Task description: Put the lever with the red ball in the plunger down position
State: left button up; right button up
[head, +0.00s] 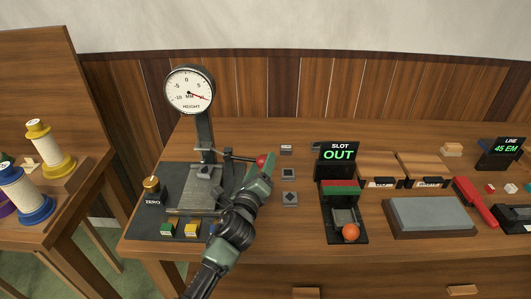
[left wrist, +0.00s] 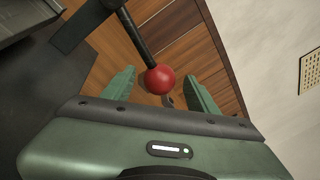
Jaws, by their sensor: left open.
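The lever's red ball (head: 262,160) sits at the right end of a dark rod (head: 238,157) on the height gauge (head: 205,150). The rod looks roughly level in the head view. My left gripper (head: 263,168) is at the ball, partly overlapping it. In the left wrist view the red ball (left wrist: 160,79) lies between the two green fingers of the open left gripper (left wrist: 160,88), with space visible on the finger sides. The lever rod (left wrist: 138,38) runs up from the ball. Whether a finger touches the ball cannot be told. My right gripper is not in view.
The gauge dial (head: 190,90) stands above the lever. A brass ZERO knob (head: 151,185) and green and yellow blocks (head: 180,229) are on its base. Small grey tiles (head: 289,174) lie right of the ball. The "SLOT OUT" device (head: 340,190) stands farther right.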

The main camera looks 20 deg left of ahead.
pick_arm(q)
jog(key=w, duration=0.5)
jog(key=shift+w+a, duration=0.1)
grip_shut()
